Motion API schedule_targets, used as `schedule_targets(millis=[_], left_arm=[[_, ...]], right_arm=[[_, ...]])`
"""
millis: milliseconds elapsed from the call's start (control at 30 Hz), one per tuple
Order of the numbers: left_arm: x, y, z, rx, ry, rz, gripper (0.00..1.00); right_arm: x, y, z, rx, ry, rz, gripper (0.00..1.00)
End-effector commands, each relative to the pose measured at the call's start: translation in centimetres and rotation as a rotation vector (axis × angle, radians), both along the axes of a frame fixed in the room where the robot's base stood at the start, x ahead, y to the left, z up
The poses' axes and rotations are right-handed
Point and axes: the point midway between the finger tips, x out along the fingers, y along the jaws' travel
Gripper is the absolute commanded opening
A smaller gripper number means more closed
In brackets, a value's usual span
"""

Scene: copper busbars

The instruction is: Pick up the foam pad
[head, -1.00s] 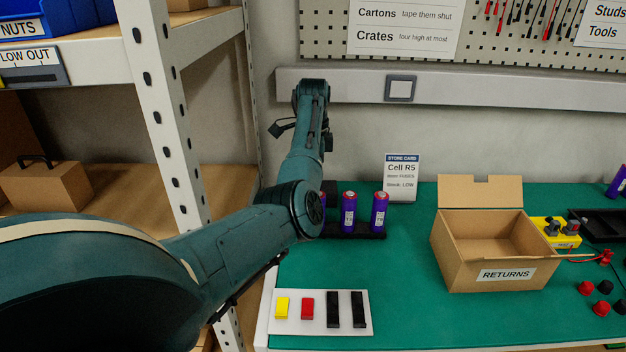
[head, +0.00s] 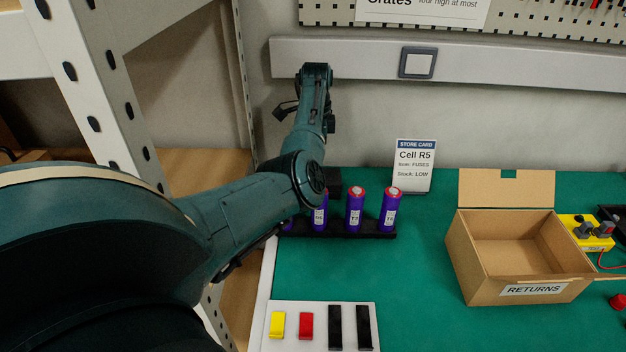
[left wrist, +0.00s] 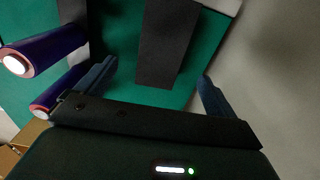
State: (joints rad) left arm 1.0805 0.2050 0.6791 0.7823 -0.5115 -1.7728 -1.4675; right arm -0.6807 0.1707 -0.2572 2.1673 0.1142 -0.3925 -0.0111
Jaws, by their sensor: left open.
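A dark grey block, which looks like the foam pad (left wrist: 168,45), lies on the green bench top in the left wrist view. In the head view a dark block (head: 333,183) shows partly behind the purple fuses, beside my arm. My left gripper (left wrist: 156,88) is open and empty; its two blue fingers point toward the block, one on either side of its near end. The block's near end looks short of the space between the fingertips. In the head view my left arm's own links hide the fingers. My right gripper is not in view.
Purple fuses (head: 355,210) stand in a black rack (head: 375,235) close to my left gripper. A store card (head: 414,168) stands behind, near the wall. An open returns carton (head: 520,270) is at the right. A white plate (head: 320,342) with coloured blocks lies in front.

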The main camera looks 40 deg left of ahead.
Motion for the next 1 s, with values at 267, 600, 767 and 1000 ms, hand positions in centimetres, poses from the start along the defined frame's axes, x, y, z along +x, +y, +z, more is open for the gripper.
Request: schedule_targets(millis=[267, 600, 767, 1000], left_arm=[[-0.1, 0.1, -2.5, 0.0, 0.0, 0.001, 0.94], [-0.4, 0.5, -6.9, -0.001, -0.001, 0.0, 0.94], [-0.4, 0.6, -7.2, 0.001, -0.002, 0.001, 0.94], [-0.4, 0.6, -7.2, 0.001, -0.002, 0.001, 0.84]], right_arm=[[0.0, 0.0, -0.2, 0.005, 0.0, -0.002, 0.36], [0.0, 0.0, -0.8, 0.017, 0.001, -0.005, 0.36], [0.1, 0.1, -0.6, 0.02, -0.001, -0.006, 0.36], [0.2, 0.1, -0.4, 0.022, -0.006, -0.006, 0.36]])
